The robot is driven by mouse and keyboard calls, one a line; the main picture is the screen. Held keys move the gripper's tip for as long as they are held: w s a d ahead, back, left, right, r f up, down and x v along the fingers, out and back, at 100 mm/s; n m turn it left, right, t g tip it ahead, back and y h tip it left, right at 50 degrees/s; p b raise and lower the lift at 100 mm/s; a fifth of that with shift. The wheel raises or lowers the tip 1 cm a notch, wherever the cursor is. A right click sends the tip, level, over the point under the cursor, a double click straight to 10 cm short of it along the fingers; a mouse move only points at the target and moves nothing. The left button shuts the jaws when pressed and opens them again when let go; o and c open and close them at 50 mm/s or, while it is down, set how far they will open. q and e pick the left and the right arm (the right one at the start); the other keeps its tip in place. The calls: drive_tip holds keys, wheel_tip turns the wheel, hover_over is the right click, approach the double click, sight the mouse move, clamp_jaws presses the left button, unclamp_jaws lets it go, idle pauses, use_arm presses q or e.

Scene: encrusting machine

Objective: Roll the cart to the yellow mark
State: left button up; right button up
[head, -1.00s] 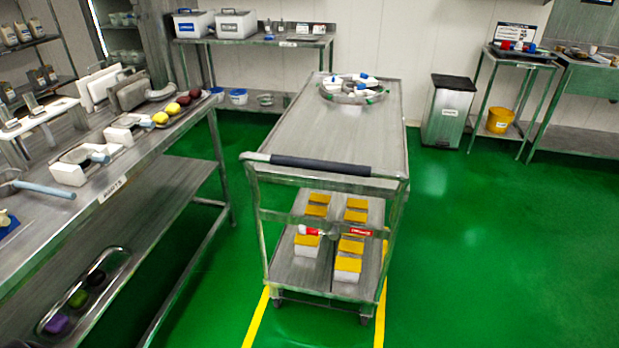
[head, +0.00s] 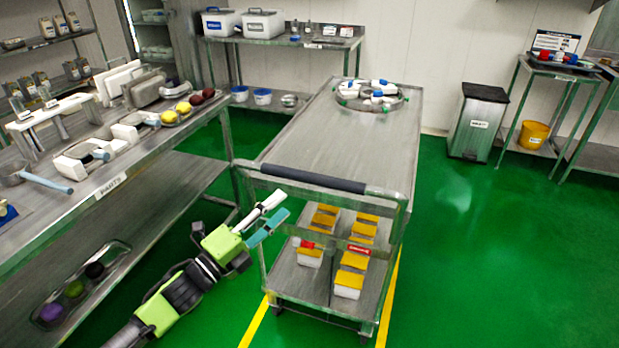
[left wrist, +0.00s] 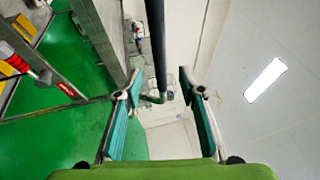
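The metal cart (head: 330,134) stands in the middle of the head view, its dark push handle (head: 313,179) toward me. Yellow floor lines (head: 254,325) run at its near end, one on each side. My left gripper (head: 284,204) is open and empty, just left of and below the handle's left end. In the left wrist view the handle (left wrist: 155,45) is a dark bar ahead, between the spread fingers (left wrist: 160,85); it does not appear gripped. A red-ended lever (head: 304,243) and red label (head: 360,249) are on the cart's near frame. My right gripper is out of view.
A long metal workbench (head: 140,165) stands close on the left, near my left arm. The cart carries a ring-shaped rack (head: 346,101) on top and yellow-lidded boxes (head: 353,261) below. A bin (head: 477,122) stands behind right. Green floor is clear on the right.

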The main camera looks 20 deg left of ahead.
sight(308, 182)
use_arm(q)
drive_tip(key=p+x, duration=0.1)
drive_tip(key=x, duration=1.1)
drive_tip(key=shift+f+p, duration=0.2)
drive_tip(key=shift+p, duration=0.15)
clamp_jaws()
